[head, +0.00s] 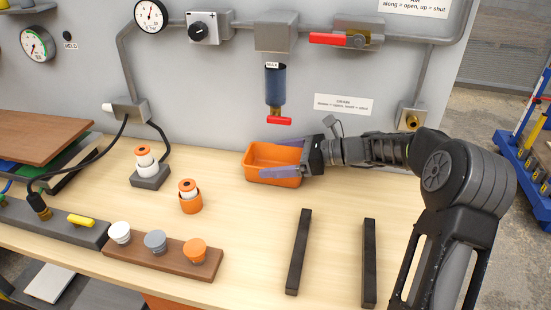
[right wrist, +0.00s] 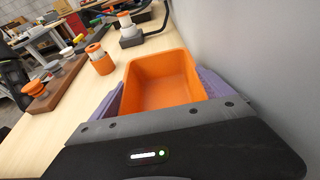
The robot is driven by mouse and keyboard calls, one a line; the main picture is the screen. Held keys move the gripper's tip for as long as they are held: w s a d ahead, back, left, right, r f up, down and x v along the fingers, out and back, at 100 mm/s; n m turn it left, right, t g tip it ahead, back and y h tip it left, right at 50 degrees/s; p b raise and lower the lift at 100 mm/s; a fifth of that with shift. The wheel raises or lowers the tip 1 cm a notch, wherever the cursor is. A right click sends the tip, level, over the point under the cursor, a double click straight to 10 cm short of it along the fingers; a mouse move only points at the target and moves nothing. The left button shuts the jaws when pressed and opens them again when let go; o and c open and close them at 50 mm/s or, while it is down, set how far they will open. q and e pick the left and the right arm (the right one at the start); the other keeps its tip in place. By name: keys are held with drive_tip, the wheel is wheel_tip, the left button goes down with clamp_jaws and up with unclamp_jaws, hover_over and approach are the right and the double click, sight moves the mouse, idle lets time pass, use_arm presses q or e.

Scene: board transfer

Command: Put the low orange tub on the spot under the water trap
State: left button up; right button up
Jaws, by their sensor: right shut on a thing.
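The low orange tub (head: 257,176) is at the back of the bench, close to the grey panel and below the water trap (head: 275,85) with its red drain lever (head: 279,121). My right gripper (head: 272,158) reaches in from the right, its purple fingers on two opposite sides of the tub, shut on it. In the right wrist view the tub (right wrist: 160,72) looks empty and lies between the fingers. I cannot tell whether its base touches the bench. The spot under the trap is hidden or not visible. My left gripper is not in view.
Two dark bars (head: 299,252) lie on the bench in front of the tub. An orange-and-white jar (head: 189,197), a socket block (head: 150,176) and a brown rack with several caps (head: 160,255) stand to the left. The panel (head: 210,85) rises close behind the tub.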

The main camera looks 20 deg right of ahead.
drive_tip(key=shift+f, duration=0.1)
drive_tip(key=o, duration=1.3)
drive_tip(key=shift+s+d+r, duration=0.1)
drive_tip(key=shift+d+r, duration=0.1)
drive_tip(key=shift+d, duration=0.05)
drive_tip(key=s+d, duration=0.2)
drive_tip(key=d, duration=0.1)
drive_tip(key=s+d, duration=0.5)
drive_tip(key=d, duration=0.2)
drive_tip(key=shift+s+r, duration=0.1)
drive_tip(key=shift+s, duration=0.25)
